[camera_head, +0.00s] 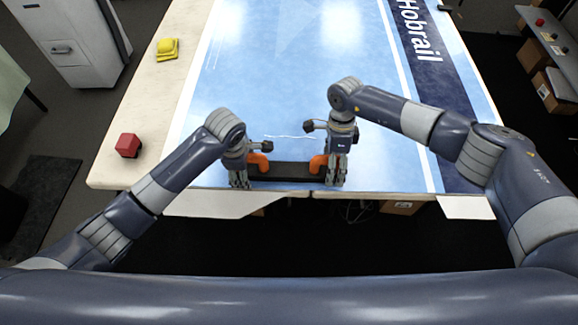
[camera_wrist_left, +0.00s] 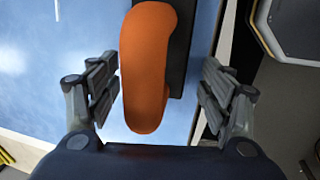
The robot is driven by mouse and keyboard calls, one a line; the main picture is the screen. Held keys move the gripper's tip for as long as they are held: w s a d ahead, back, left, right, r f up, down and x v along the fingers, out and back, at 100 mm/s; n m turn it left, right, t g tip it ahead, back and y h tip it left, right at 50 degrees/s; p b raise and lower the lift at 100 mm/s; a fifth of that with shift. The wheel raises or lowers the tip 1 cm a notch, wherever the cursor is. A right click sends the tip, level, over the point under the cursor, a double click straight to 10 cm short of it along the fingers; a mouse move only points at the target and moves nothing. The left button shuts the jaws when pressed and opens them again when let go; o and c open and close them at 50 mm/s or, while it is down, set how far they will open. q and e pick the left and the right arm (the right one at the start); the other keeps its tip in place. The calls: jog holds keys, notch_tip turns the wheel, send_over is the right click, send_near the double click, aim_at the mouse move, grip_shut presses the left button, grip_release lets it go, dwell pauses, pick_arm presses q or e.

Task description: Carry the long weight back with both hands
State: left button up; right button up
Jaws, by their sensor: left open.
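The long weight (camera_head: 285,170) is a dark bar with an orange handle at each end. It lies across the near edge of the table. My left gripper (camera_head: 240,180) is at the left orange handle (camera_head: 259,162). In the left wrist view that handle (camera_wrist_left: 147,70) stands between the two open fingers of my left gripper (camera_wrist_left: 160,100), with a gap on both sides. My right gripper (camera_head: 335,180) is at the right orange handle (camera_head: 318,164). Its fingers point down and partly hide the handle, so I cannot see whether they grip it.
The mat beyond the weight is clear. A grey cabinet (camera_head: 75,45) stands at the left.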

pick_arm(q)
jog(key=shift+f, duration=0.3)
pick_arm(e)
jog(key=shift+s+f, duration=0.1)
jog(key=shift+f, duration=0.25)
pick_arm(q)
grip_shut()
pick_arm(e)
grip_shut()
pick_arm(q)
jog(key=shift+w+r, duration=0.15)
jog(key=shift+r, duration=0.05)
pick_arm(e)
jog(key=shift+r, duration=0.2)
